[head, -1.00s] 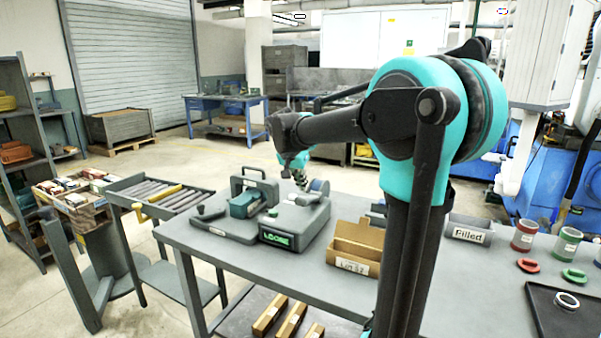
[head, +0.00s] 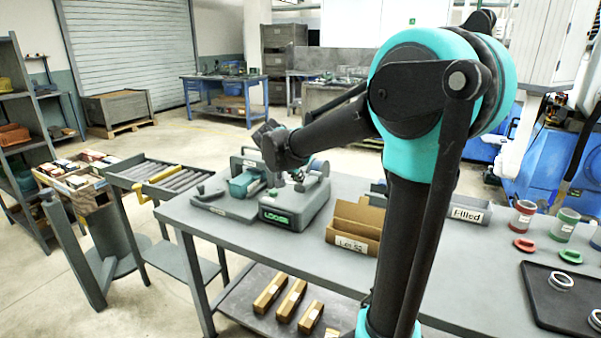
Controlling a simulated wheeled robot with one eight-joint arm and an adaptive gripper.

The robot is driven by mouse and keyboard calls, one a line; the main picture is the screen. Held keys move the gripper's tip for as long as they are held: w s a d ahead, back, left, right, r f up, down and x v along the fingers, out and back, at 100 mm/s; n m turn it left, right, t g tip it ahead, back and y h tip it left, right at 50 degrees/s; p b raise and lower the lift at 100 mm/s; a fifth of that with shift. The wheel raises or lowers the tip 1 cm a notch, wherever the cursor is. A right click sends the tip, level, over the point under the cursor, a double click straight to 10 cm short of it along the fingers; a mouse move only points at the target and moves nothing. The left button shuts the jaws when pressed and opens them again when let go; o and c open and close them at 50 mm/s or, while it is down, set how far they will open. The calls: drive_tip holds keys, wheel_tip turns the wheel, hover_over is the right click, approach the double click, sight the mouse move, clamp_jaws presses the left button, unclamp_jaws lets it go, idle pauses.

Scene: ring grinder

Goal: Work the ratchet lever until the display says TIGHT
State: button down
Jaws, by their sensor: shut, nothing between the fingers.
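The grey device (head: 300,205) stands at the left part of the workbench. Its display (head: 276,218) shows green letters that read LOOSE. A teal-green block (head: 241,186) sits under the device's dark upright frame. A low dark handle with a knob (head: 206,192) lies at the device's left end; it looks like a lever, but I cannot tell for sure. My gripper (head: 297,177) is small and partly hidden behind my dark forearm. It is above the device's top, near its right half, shut and empty. I cannot tell whether it touches anything.
Red and green cups and rings and a black tray (head: 540,300) are at the right.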

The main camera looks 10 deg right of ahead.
drive_tip(key=shift+s+a+f, duration=0.15)
drive_tip(key=shift+s+f, duration=0.1)
drive_tip(key=shift+f, duration=0.55)
drive_tip(key=shift+s+f, duration=0.15)
drive_tip(key=shift+f, duration=0.05)
drive_tip(key=shift+s+f, duration=0.1)
